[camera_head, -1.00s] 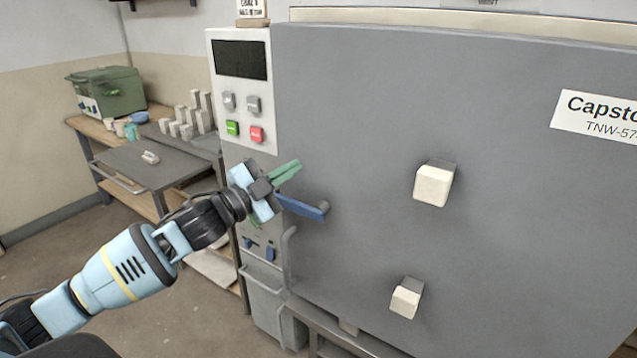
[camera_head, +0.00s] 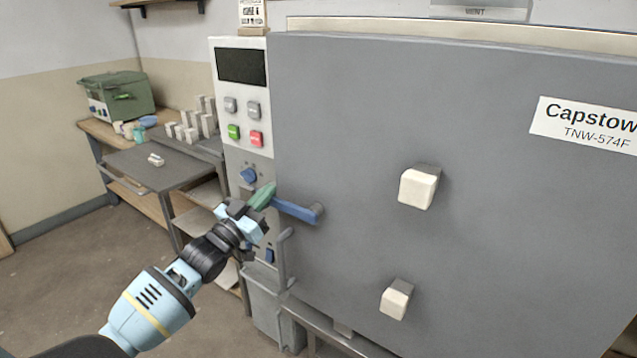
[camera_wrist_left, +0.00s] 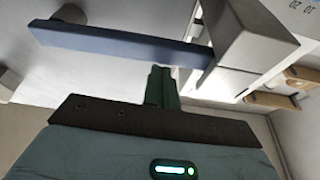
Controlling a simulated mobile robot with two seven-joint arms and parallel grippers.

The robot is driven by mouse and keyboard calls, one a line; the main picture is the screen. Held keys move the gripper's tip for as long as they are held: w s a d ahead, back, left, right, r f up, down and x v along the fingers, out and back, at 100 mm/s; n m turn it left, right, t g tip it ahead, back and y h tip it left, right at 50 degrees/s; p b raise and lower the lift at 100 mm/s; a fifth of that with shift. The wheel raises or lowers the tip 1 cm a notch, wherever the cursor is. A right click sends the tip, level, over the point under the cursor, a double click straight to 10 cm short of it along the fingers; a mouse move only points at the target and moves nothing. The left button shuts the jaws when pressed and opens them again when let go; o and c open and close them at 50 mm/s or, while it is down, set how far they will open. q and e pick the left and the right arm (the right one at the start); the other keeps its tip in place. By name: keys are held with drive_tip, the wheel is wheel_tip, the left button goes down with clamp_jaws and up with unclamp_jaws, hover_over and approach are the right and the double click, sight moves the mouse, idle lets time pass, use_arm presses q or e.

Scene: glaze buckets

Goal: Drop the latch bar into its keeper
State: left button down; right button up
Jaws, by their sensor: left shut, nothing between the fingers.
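The blue latch bar (camera_head: 295,210) sits at the left edge of the grey kiln door (camera_head: 370,130). It slopes slightly up from its right end to its free left end. My left gripper (camera_head: 262,195), with green fingers, is shut and empty beside that left end. In the left wrist view the shut fingers (camera_wrist_left: 160,88) are close to the blue bar (camera_wrist_left: 125,43); I cannot tell whether they touch. A grey block (camera_wrist_left: 250,35) stands at one end of the bar there. I cannot make out the keeper for sure. My right gripper is not in view.
The control panel (camera_head: 242,100) with coloured buttons stands left of the door. A blue knob (camera_head: 249,175) is below it, close to my gripper. Two pale blocks (camera_head: 418,188) (camera_head: 395,300) stick out from the door. A grey cart (camera_head: 150,170) stands at the left.

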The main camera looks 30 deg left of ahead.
use_arm(q)
drive_tip(key=shift+a+f+n+y, duration=0.1)
drive_tip(key=shift+f+n+y, duration=0.4)
drive_tip(key=shift+f+n, duration=0.3)
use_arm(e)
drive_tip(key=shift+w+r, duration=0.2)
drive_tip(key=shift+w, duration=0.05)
use_arm(q)
drive_tip(key=shift+f, duration=0.1)
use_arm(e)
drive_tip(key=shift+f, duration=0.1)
